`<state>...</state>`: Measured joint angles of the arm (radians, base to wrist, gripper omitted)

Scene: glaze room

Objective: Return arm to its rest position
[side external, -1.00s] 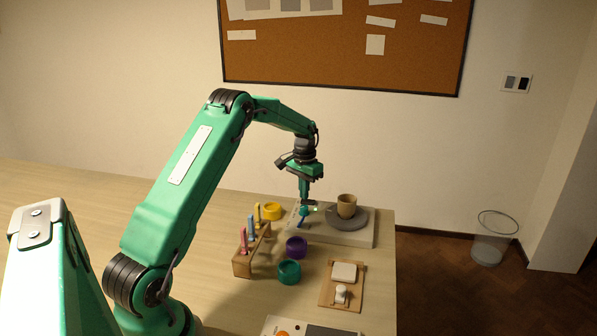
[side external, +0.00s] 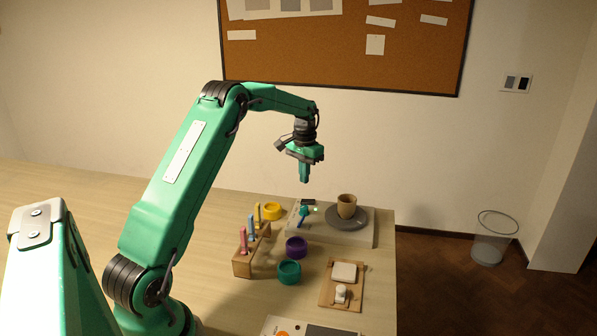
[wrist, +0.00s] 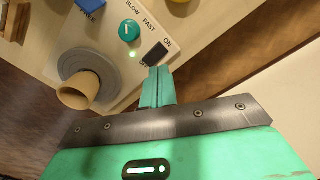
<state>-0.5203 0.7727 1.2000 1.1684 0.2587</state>
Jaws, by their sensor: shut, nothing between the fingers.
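My gripper (side external: 304,180) hangs in the air above the far left part of the wheel unit, pointing down. Its fingers are closed together and empty, and they also show in the wrist view (wrist: 157,85). In the side view the fingertips are clear of the unit and of everything on the table.
The pale wheel unit (side external: 350,239) carries a grey wheel head (side external: 348,222) with a tan cup (side external: 347,203). It has a green knob (wrist: 129,30), a black switch (wrist: 154,54) and a lit green light. Nearby stand a wooden brush rack (side external: 243,265) and yellow, purple (side external: 297,247) and teal pots (side external: 289,272).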

